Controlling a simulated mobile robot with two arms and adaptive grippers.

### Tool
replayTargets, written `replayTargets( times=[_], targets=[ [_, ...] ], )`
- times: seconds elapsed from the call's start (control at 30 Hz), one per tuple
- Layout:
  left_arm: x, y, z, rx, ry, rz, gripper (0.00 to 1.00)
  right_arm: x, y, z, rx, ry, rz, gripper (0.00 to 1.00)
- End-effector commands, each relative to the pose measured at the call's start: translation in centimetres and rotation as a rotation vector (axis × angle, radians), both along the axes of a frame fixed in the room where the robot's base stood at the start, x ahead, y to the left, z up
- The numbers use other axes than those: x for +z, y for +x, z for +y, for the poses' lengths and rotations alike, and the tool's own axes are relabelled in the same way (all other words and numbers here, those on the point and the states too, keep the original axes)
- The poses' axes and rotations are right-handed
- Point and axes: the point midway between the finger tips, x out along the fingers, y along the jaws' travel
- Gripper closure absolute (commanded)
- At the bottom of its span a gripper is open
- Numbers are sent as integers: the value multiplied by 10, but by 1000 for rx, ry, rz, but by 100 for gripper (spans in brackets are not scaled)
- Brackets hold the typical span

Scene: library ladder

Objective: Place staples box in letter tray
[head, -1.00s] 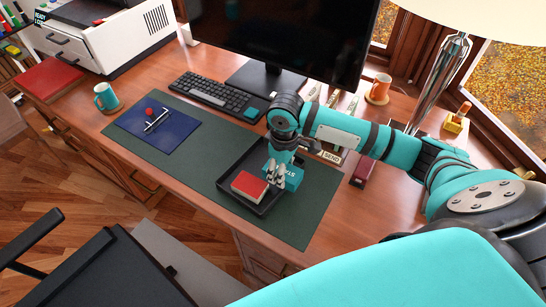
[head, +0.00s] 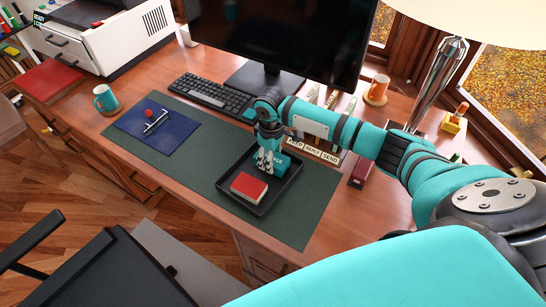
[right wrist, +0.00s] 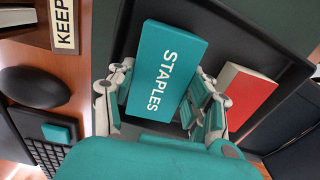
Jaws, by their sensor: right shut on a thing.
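The teal staples box (head: 283,164) is between the fingers of my right gripper (head: 267,164). The right wrist view shows its lettered face (right wrist: 165,72) with a finger on each side. The black letter tray (head: 279,191) lies on the green desk mat. The box is over the back part of the tray, within its outline. I cannot tell whether it touches the tray floor. A red-covered block with pale sides (head: 248,187) lies in the tray's front part, apart from the box. My left gripper is out of view.
A blue folder (head: 175,140) with a red-topped item lies left on the mat. A keyboard (head: 212,93) and monitor are behind. Labelled slots (head: 313,149) stand behind the tray. The mat between folder and tray is clear.

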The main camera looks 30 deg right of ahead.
Motion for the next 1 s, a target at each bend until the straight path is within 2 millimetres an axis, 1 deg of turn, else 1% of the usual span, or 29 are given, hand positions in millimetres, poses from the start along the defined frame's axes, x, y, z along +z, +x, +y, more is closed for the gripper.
replayTargets(
  times=[0.17,0.2,0.27,0.53,0.67,0.77,1.0],
  targets=[
    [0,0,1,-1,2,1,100,-4,0,0,-1,0,0,88],
    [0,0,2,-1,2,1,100,-4,0,0,-1,0,0,46],
    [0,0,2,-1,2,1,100,-4,0,0,0,0,0,39],
    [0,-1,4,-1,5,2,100,-3,0,0,-1,0,0,39],
    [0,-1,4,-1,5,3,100,7,1,0,-1,1,-1,39],
    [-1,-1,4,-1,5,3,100,24,1,0,0,1,-4,39],
    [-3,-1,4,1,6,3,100,76,1,0,0,0,-4,39]
  ],
)
